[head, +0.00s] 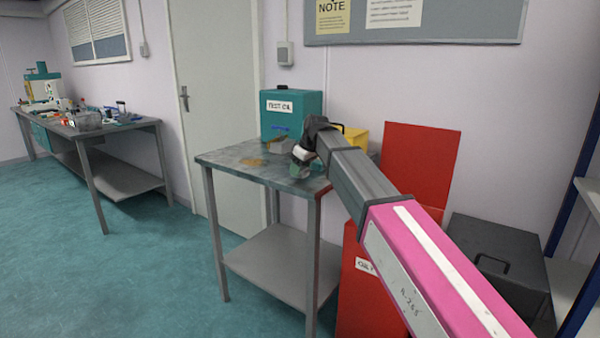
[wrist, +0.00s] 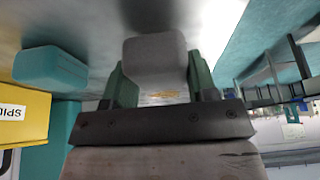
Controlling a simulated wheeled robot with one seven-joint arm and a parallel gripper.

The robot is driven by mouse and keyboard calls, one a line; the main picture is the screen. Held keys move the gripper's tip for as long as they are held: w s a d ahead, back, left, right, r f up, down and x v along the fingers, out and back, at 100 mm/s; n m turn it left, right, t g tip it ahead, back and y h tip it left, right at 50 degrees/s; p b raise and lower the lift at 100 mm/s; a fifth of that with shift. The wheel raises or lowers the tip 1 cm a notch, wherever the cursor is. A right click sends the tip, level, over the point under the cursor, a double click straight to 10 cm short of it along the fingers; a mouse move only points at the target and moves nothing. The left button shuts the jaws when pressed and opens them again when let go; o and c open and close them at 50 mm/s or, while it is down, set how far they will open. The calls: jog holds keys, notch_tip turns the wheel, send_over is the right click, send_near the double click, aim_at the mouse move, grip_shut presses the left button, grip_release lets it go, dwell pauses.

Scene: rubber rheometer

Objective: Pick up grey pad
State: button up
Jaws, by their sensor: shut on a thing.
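The grey pad (wrist: 155,52) is a rounded pale grey block in the wrist view. It sits between the two green fingers of my gripper (wrist: 158,75), which is shut on it. The head view shows my gripper (head: 302,162) over the front right part of the small grey table (head: 235,160). I cannot make out the pad clearly there, and cannot tell whether it touches the tabletop.
A teal labelled box (head: 292,115) stands at the table's back, with a small greyish item (head: 278,145) in front. A yellow box (head: 355,138) is behind my arm. Red panels (head: 415,165) and a dark case (head: 495,262) stand right. The table's left part is mostly clear.

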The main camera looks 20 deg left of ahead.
notch_tip(320, 180, up, 3)
jog(key=shift+f, duration=0.1)
jog(key=s+a+r, duration=0.5)
jog(key=s+r, duration=0.2)
jog(key=s, duration=0.3)
jog(key=shift+s, duration=0.3)
jog(key=shift+r, duration=0.1)
jog(key=o, duration=0.3)
jog(key=shift+c, duration=0.8)
jog(key=shift+s, duration=0.1)
